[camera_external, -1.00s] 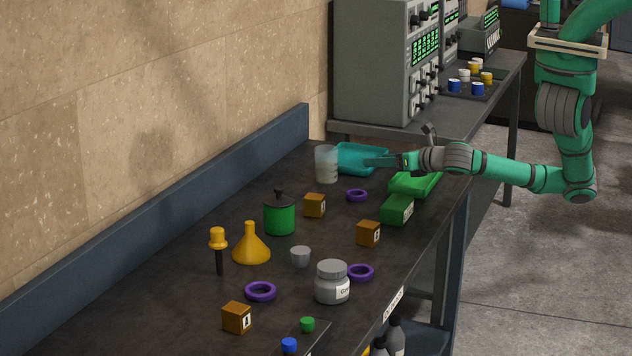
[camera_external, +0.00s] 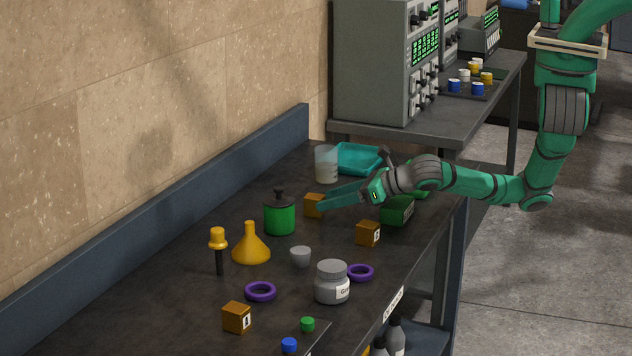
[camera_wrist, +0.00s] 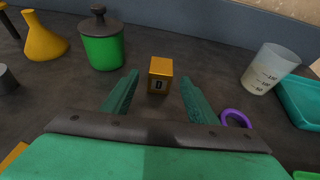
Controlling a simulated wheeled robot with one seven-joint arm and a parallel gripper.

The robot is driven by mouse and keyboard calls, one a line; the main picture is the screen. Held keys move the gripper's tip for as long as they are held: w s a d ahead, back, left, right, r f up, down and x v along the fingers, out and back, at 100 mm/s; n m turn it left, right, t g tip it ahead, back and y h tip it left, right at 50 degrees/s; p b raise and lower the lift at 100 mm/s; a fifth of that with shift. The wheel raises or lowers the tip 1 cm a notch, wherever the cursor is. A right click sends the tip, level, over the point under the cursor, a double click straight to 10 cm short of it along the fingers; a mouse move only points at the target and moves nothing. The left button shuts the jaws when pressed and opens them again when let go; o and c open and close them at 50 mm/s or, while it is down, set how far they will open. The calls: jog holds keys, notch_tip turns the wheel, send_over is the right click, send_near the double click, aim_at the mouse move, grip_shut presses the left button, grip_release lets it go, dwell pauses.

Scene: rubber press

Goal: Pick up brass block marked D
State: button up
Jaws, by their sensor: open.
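The brass block marked D (camera_wrist: 160,75) sits on the dark bench, its letter face toward me in the wrist view. It is just beyond my open fingertips and lies between their lines. In the external view the block (camera_external: 313,204) is partly hidden by my gripper (camera_external: 325,203), which reaches in low from the right. In the wrist view my gripper (camera_wrist: 157,90) has its two green fingers spread apart with nothing between them. Two other brass blocks stand nearer the camera, one at the middle right (camera_external: 368,233) and one at the front (camera_external: 237,318).
A green lidded pot (camera_wrist: 102,42) stands left of the block, with a yellow funnel (camera_wrist: 42,38) beyond. A beaker (camera_wrist: 268,70) and teal tray (camera_wrist: 303,98) are to the right. A purple ring (camera_wrist: 235,118) lies close to the right finger.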

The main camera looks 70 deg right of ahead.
aim_at(314, 203)
jog(key=shift+x, duration=2.75)
jog(key=shift+c, duration=0.7)
